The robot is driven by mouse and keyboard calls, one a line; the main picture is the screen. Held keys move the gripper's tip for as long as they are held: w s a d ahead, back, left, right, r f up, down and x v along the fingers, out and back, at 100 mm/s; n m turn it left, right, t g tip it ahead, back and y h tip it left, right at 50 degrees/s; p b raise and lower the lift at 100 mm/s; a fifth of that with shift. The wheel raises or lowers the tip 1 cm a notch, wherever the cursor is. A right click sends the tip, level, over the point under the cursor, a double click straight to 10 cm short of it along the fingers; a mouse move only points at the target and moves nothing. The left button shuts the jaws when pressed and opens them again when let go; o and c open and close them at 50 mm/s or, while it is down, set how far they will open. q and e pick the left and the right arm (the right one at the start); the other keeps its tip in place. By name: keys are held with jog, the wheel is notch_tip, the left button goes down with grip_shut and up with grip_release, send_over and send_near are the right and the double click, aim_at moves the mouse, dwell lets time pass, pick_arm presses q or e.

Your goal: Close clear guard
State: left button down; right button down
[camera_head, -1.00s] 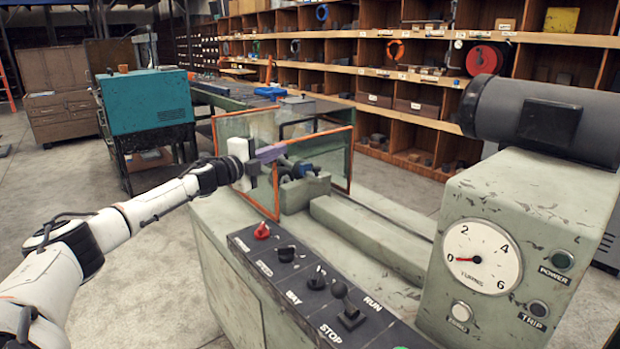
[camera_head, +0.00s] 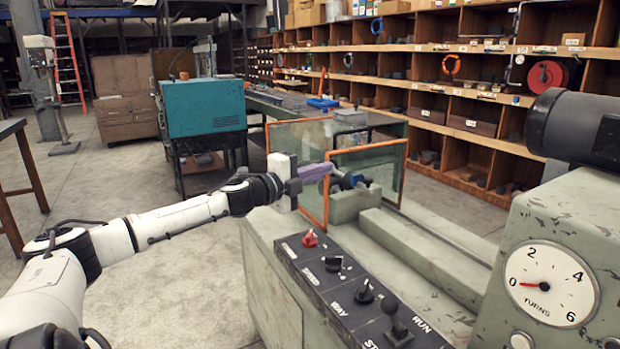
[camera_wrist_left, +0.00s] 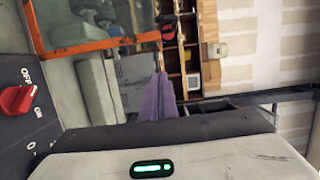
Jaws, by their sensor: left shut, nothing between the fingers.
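The clear guard (camera_head: 384,163) has see-through panels edged in orange and stands around the far end of the grey-green machine. An orange-edged side panel meets the front panel at a corner. My left gripper (camera_head: 328,169), with purple fingers, is shut and empty at that corner, overlapping the orange frame in the head view. I cannot tell whether it touches the guard. In the left wrist view the purple fingers (camera_wrist_left: 159,97) point away from the camera, beside the guard's orange edge (camera_wrist_left: 100,44). My right gripper is not in view.
A control panel (camera_head: 350,290) with a red knob (camera_head: 309,239) and several black levers lies in front of the guard. A gauge housing (camera_head: 545,235) with a dark motor rises at the right. A teal machine (camera_head: 203,108) stands behind.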

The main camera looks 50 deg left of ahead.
pick_arm(q)
jog(key=s+p, duration=0.1)
jog(key=s, duration=0.3)
jog(key=shift+d, duration=0.15)
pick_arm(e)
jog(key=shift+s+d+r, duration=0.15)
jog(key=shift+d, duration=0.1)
